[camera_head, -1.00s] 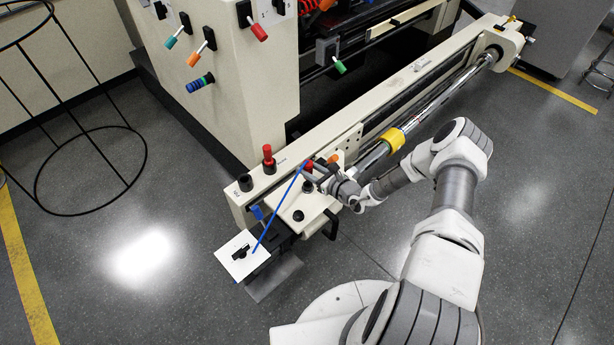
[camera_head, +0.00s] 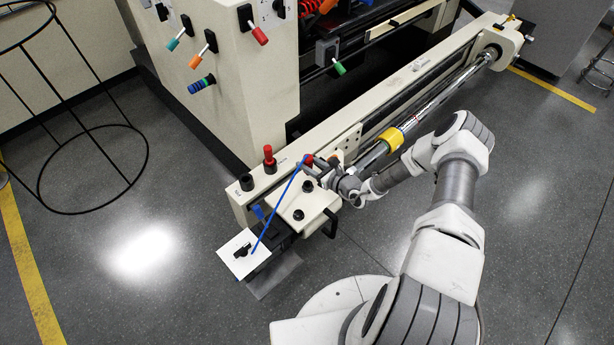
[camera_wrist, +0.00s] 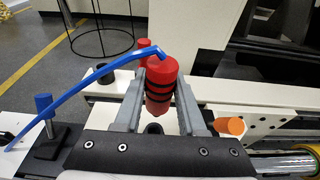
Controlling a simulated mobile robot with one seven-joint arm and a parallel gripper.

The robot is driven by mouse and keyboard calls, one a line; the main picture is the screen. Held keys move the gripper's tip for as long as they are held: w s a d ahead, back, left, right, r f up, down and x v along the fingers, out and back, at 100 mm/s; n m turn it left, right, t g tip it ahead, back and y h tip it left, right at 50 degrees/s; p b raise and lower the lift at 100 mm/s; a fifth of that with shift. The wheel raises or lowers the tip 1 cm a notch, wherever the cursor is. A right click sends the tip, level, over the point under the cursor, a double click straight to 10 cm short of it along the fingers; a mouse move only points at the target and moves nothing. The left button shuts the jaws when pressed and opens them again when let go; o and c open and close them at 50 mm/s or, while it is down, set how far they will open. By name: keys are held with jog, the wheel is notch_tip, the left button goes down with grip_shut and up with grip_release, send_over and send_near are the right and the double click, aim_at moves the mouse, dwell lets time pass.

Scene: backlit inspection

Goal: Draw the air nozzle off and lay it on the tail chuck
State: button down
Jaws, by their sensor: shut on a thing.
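The air nozzle is a red cylinder with black bands (camera_wrist: 160,85), with a blue hose (camera_wrist: 95,75) running from its top to the left. My gripper (camera_wrist: 160,78) is shut on it, one grey finger on each side. The nozzle stands roughly upright in the wrist view, and a dark round opening shows below it. In the head view only a bit of red nozzle (camera_head: 308,160) shows at my gripper (camera_head: 318,168), above the beige end block (camera_head: 303,207). I cannot tell for sure which part is the tail chuck; my gripper covers the shaft's near end.
A chrome shaft (camera_head: 435,103) with a yellow collar (camera_head: 391,139) runs along the beige rail. A red knob (camera_head: 269,157) and a black fitting (camera_head: 246,182) stand on the rail. An orange knob (camera_wrist: 229,126) is right of my gripper. Open floor lies in front.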

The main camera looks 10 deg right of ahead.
aim_at(308, 157)
jog(key=shift+r+p, duration=1.4)
jog(key=shift+r, duration=0.35)
